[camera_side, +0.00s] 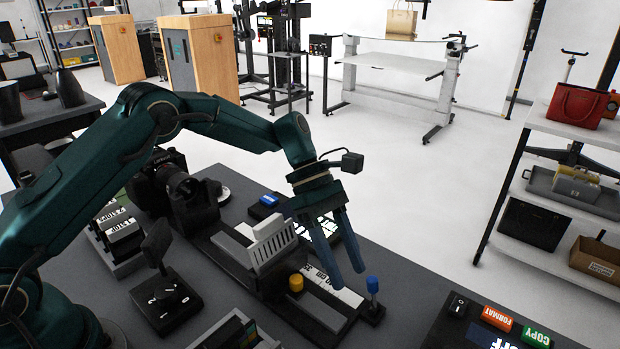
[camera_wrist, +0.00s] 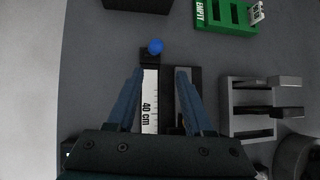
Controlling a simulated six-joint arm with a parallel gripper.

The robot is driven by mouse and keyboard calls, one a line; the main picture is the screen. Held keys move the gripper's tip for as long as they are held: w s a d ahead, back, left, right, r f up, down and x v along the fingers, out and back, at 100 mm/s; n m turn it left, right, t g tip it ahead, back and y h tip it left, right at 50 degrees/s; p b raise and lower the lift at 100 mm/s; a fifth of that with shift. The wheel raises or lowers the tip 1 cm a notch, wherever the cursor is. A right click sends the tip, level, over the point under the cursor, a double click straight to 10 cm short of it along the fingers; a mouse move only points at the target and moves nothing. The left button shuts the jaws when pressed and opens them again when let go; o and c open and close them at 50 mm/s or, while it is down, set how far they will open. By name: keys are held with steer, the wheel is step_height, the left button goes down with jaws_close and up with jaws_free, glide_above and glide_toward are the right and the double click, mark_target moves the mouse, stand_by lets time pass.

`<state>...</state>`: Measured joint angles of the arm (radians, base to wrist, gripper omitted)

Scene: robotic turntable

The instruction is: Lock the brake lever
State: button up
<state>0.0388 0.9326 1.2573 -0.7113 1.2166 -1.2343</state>
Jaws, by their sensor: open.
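A lever with a blue knob (camera_side: 373,284) stands upright at the near right end of the rail base (camera_side: 333,327); I take it for the brake lever. It also shows in the wrist view as a blue ball (camera_wrist: 156,46), beyond the fingertips. My gripper (camera_side: 349,277) points down, a little left of and behind the blue knob. It is open and empty. I cannot tell whether the lever is locked.
A yellow knob (camera_side: 296,283) and a white ribbed block (camera_side: 274,246) stand on the rail left of my gripper. A camera (camera_side: 170,180) is farther left. A dark box with FORMAT and COPY buttons (camera_side: 497,318) lies right. A green tray (camera_wrist: 228,14) shows in the wrist view.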

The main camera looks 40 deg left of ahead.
mark_target(371, 277)
step_height(371, 277, up, 4)
steer(key=d+m+t+y, duration=0.1)
steer(key=d+t+y, duration=0.1)
steer(key=d+y, duration=0.1)
steer(key=shift+x, duration=2.65)
steer(key=shift+w+a, duration=0.1)
jaws_close()
